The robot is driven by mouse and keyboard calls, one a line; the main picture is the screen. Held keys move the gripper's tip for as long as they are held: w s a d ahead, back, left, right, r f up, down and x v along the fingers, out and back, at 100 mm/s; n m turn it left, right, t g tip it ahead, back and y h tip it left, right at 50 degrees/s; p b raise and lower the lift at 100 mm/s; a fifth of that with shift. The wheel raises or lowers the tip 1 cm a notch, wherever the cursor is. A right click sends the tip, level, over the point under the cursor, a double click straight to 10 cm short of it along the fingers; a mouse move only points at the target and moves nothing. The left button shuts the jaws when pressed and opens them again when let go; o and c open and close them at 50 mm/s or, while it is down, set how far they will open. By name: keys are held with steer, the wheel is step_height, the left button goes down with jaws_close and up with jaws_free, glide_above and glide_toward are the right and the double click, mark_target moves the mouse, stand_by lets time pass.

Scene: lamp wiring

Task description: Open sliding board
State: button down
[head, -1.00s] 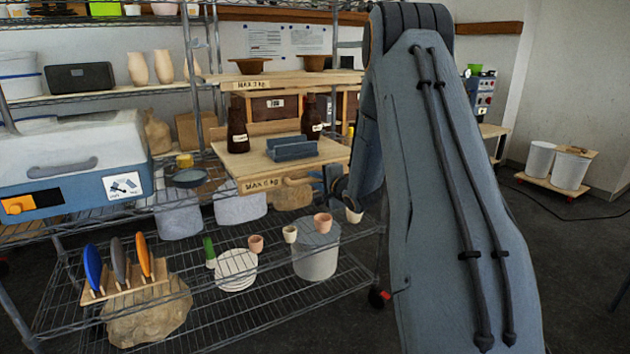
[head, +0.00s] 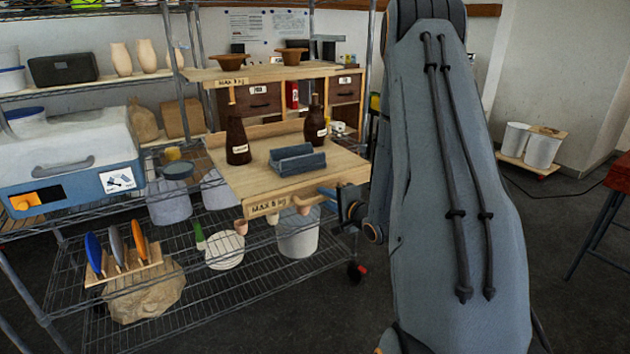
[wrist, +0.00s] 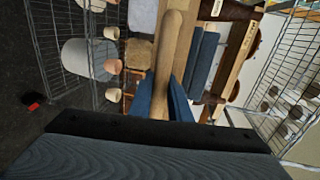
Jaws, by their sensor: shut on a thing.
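The sliding board (head: 238,182) is a pale wooden shelf board with a "MAX 8 kg" label on its front edge, pulled out well forward of the rack. A wooden handle bar (wrist: 175,60) on its front runs between the blue fingers of my gripper (wrist: 166,100) in the wrist view. My gripper (head: 329,194) is shut on the handle at the board's front right in the head view. Two dark brown bottles (head: 237,135) and a grey-blue grooved block (head: 297,159) stand on the board.
Wooden drawers (head: 262,98) sit behind the board under a fixed upper shelf. Small clay pots (head: 240,226) and a grey bucket (head: 299,238) are on the wire shelf below. Open floor (head: 490,230) lies to the right.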

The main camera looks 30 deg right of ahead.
steer(key=f+p+v, duration=0.1)
steer(key=p+v, duration=0.1)
steer(key=v, duration=0.6)
steer(key=shift+s+f, duration=0.2)
steer(key=shift+f, duration=0.2)
steer(key=c, duration=1.7)
jaws_free()
steer(key=shift+o, duration=0.2)
steer(key=v, duration=0.7)
steer(key=shift+s+b, duration=0.35)
steer(key=shift+b, duration=0.05)
steer(key=shift+r, duration=0.1)
